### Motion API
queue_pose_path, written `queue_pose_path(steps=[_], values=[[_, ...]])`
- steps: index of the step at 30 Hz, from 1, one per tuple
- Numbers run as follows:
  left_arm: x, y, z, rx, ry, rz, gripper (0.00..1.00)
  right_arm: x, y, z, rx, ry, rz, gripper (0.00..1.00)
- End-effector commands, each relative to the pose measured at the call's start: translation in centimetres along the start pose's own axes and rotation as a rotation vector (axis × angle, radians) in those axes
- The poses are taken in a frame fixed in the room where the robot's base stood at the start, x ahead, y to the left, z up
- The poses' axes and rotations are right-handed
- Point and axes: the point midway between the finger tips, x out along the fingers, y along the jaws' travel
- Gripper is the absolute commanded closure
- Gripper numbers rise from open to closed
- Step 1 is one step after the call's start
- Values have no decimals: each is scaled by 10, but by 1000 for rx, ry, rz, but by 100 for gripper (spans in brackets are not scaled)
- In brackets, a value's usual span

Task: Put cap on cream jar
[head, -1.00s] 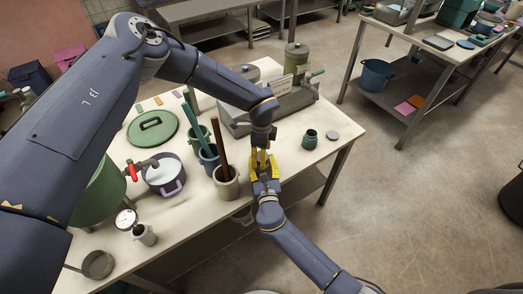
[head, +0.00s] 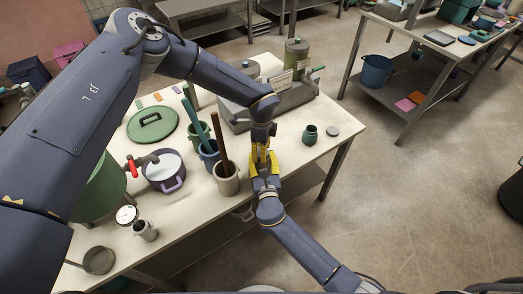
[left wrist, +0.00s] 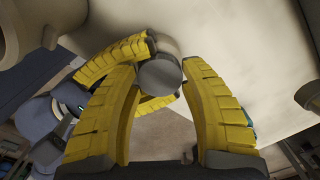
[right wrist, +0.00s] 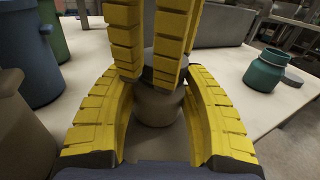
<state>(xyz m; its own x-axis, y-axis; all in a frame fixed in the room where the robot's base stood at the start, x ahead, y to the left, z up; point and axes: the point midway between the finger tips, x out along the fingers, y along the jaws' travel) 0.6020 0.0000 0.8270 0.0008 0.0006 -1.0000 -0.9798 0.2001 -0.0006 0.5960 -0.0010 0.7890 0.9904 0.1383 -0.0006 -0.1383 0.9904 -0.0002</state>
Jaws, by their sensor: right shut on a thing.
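The cream jar (right wrist: 157,107), a greyish-brown jar, stands between the fingers of my right gripper (right wrist: 155,118), which is shut on it. The grey cap (left wrist: 160,77) is at the jar's mouth, between the fingertips of my left gripper (left wrist: 160,66). The left fingers reach down from above and partly cover the cap in the right wrist view (right wrist: 149,66). Whether they grip the cap or only flank it is unclear, as is whether the cap is fully seated. In the head view, both yellow grippers meet near the table's front edge and hide the jar.
A green jar (head: 310,134) and a loose grey disc (head: 332,131) stand right of the grippers on the table (head: 300,160). A beige pot (head: 227,181) with a brown handle is close on the left. A grey machine (head: 238,113) stands behind.

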Motion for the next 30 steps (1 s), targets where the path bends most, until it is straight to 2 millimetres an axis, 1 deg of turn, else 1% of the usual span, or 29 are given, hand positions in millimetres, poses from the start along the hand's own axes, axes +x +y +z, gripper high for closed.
queue_pose_path(steps=[1, 3, 4, 14, 17, 25, 27, 30], values=[[0, 0, 0, 0, 0, 0, 50, 0, 0, 1, 0, -1, 0, 100], [0, 0, 0, 0, 0, 0, 42, 0, 0, 1, 0, -1, 0, 100], [0, 0, 0, 0, 0, 0, 40, 0, 0, 1, 0, -1, 0, 100], [-3, 0, 0, 0, 0, 0, 40, 0, 0, 1, 0, -1, 0, 100], [-9, 0, 0, 0, 0, 0, 40, 0, 0, 0, 0, -1, 0, 100], [-38, 0, 0, 0, 0, -1, 40, 0, 0, 0, 0, -1, 0, 100], [-43, 0, 0, 0, 0, -1, 40, 0, 0, 0, 0, -1, 0, 100], [-45, 0, 0, 0, 1, 0, 40, 0, 0, 0, 0, -1, 0, 100]])
